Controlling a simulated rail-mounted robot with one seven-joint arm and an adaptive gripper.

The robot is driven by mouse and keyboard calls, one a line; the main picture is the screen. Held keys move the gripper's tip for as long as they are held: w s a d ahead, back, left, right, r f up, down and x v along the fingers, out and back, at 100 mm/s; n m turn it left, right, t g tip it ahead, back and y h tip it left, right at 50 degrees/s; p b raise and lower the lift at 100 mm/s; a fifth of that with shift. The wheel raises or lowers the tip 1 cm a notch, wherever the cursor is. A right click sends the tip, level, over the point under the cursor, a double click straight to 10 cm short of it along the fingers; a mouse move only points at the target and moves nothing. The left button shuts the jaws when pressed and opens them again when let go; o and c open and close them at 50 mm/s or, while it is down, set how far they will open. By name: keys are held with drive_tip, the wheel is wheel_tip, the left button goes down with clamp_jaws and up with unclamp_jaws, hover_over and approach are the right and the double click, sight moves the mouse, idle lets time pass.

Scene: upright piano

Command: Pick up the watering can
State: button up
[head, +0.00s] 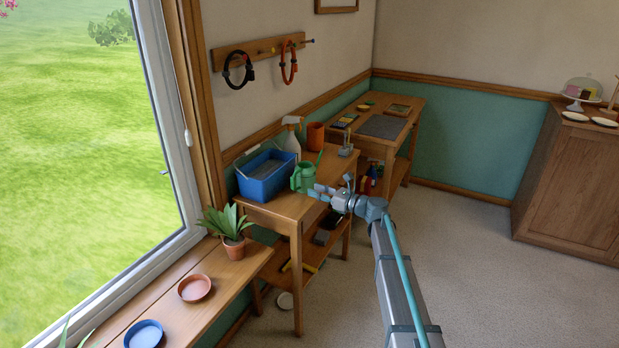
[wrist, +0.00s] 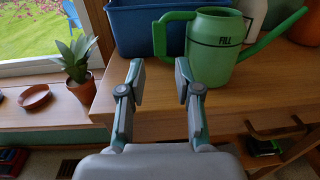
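The green watering can (head: 303,177) stands upright on the wooden table (head: 290,206), in front of the blue bin. In the wrist view the can (wrist: 214,48) has its handle on the left, its spout rising to the right and the word FILL on its side. My gripper (wrist: 160,80) is open and empty, its two fingers apart in front of the can. Its fingertips point toward the handle and body, and I see no contact. In the head view my gripper (head: 328,192) is just right of the can.
The blue bin (head: 266,175) stands directly behind the can. A spray bottle (head: 292,136) and an orange pot (head: 315,134) stand farther back. A potted plant (head: 230,231) and a terracotta saucer (head: 195,288) are on the window ledge. The floor to the right is clear.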

sight(295, 182)
drive_tip(key=x, duration=1)
drive_tip(key=shift+w+a+r, duration=0.1)
drive_tip(key=shift+a+r, duration=0.05)
drive_tip(key=shift+r, duration=0.05)
clamp_jaws()
